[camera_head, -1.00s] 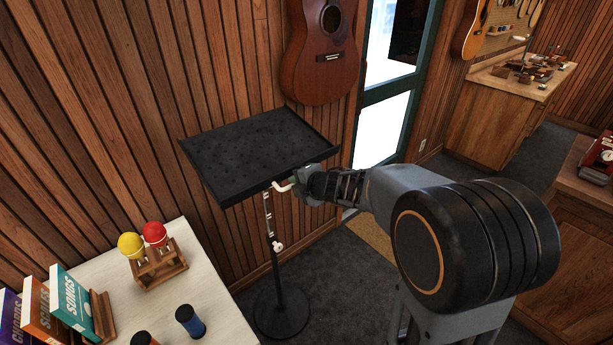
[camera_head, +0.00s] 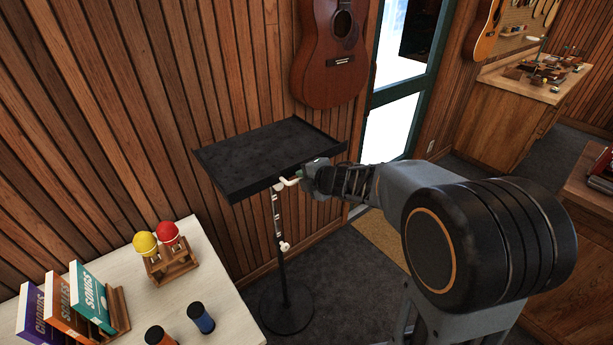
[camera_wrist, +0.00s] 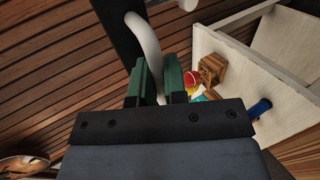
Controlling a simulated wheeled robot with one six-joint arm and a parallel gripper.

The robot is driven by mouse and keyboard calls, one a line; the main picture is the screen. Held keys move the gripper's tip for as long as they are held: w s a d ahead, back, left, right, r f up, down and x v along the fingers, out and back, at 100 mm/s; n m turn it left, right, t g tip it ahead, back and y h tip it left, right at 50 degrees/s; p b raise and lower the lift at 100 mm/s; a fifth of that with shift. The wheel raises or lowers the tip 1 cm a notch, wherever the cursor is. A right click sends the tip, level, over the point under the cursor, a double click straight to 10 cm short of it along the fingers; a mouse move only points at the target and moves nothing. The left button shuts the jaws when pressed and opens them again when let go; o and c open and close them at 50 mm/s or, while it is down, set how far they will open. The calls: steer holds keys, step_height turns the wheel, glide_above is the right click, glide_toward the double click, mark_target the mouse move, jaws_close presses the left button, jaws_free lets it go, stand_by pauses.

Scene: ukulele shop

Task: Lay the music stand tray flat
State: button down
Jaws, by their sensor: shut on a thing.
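The black music stand tray (camera_head: 262,156) tops a thin black stand (camera_head: 281,255) with a round base on the floor. In the head view the tray looks close to level, its near lip facing me. A white bent handle (camera_head: 290,182) sticks out below the tray's near right edge. My gripper (camera_head: 306,178) is at this handle. In the wrist view, my gripper's green fingers (camera_wrist: 157,82) are shut on the white handle (camera_wrist: 146,45), which runs up between them beside a dark part of the stand. The exact grip point is partly hidden by the fingers.
A pale table (camera_head: 228,302) at lower left holds books (camera_head: 92,298), a rack with yellow and red maracas (camera_head: 168,236), and small cylinders (camera_head: 201,318). A guitar (camera_head: 333,55) hangs on the wall behind the tray. Carpet lies open right of the stand.

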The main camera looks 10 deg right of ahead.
steer(key=c, duration=1.5)
jaws_free()
steer(key=shift+w+a+r, duration=0.1)
steer(key=shift+w+r, duration=0.05)
steer(key=shift+r, duration=0.2)
steer(key=shift+o, duration=0.2)
steer(key=shift+f, duration=0.1)
steer(key=p+v, duration=0.1)
steer(key=v, duration=1.3)
steer(key=shift+f, duration=0.15)
